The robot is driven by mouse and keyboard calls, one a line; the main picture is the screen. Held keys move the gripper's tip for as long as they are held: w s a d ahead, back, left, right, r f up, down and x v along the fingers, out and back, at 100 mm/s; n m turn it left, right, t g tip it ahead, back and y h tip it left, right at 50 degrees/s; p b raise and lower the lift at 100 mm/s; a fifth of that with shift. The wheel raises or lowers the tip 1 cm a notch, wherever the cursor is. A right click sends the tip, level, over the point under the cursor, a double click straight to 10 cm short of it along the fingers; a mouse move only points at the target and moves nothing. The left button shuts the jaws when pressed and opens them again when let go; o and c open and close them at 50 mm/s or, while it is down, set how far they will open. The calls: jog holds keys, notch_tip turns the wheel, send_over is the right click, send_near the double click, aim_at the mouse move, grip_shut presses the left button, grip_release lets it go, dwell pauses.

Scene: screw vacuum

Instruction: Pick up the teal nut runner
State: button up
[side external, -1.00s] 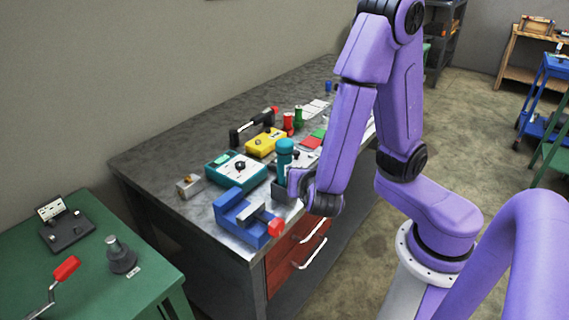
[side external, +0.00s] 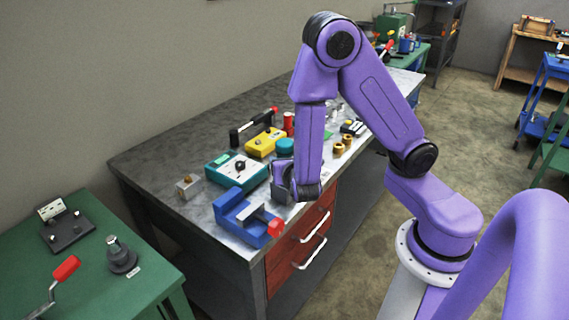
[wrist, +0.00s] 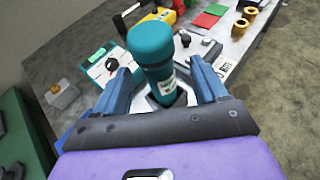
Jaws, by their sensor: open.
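The teal nut runner (wrist: 150,45) stands upright in the wrist view, with a wide round top and a label on its body. Its lower end shows between the two blue fingers of my gripper (wrist: 160,90), which are open with gaps on both sides. In the side external view the nut runner's top (side external: 285,146) shows just behind my gripper (side external: 290,190), which hides most of its body. I cannot tell whether a finger touches it.
A blue vise (side external: 247,218) with a red handle end sits close by at the bench's front corner. A teal box (side external: 236,172) with a white panel and a yellow box (side external: 265,142) stand behind. Brass rings (side external: 343,145) lie to the right.

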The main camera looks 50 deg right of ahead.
jog(key=shift+x, duration=3.05)
jog(key=shift+w+a, duration=0.1)
jog(key=shift+w, duration=0.05)
jog(key=shift+r, duration=0.1)
grip_shut()
jog(key=shift+r, duration=5)
